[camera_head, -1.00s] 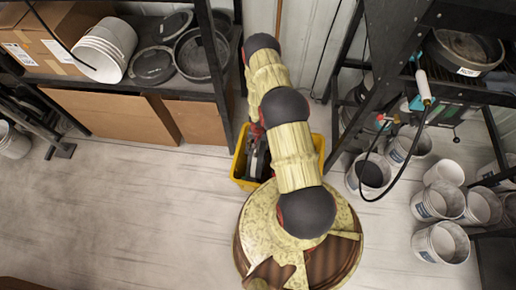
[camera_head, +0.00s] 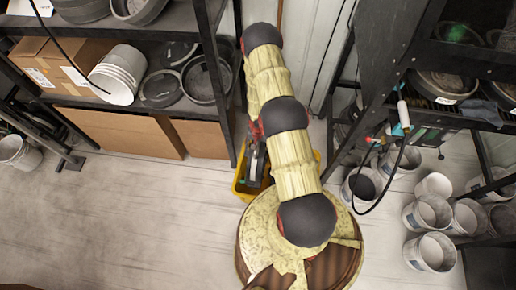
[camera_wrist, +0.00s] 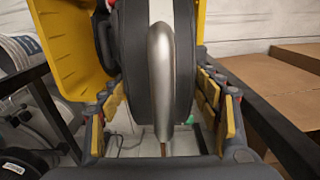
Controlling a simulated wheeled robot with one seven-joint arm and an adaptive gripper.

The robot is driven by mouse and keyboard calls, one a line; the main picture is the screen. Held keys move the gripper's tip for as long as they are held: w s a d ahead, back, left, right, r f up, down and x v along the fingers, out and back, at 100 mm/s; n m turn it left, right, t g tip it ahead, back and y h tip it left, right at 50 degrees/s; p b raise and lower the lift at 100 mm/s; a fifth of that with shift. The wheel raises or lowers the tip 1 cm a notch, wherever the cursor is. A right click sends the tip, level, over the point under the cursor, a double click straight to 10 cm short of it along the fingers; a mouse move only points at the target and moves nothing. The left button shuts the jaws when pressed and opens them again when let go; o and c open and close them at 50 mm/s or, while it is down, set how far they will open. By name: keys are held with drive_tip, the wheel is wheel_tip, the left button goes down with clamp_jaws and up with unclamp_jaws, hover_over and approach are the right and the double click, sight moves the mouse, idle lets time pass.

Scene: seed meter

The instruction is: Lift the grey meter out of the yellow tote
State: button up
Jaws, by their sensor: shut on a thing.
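The grey meter (camera_wrist: 160,75) fills the middle of the wrist view, with a dark rounded body and a smooth silver bar down its front. My gripper (camera_wrist: 165,115) is shut on it, one finger with yellow pads on each side. The yellow tote (camera_wrist: 75,45) shows behind it at the upper left of the wrist view. In the head view the tote (camera_head: 240,188) stands on the floor beside my base, mostly covered by my arm. My gripper (camera_head: 254,160) points down over the tote there. The meter's lower end and its height above the tote floor cannot be told.
A black shelf with cardboard boxes (camera_head: 125,130), a white bucket stack (camera_head: 118,75) and dark pans (camera_head: 205,80) stands close on the left. A dark rack (camera_head: 385,80) and several white buckets (camera_head: 430,250) stand on the right. Floor at the lower left is clear.

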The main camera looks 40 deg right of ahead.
drive_tip(key=shift+w+r+p, duration=0.1)
drive_tip(key=shift+r+p, duration=3.8)
drive_tip(key=shift+r, duration=0.35)
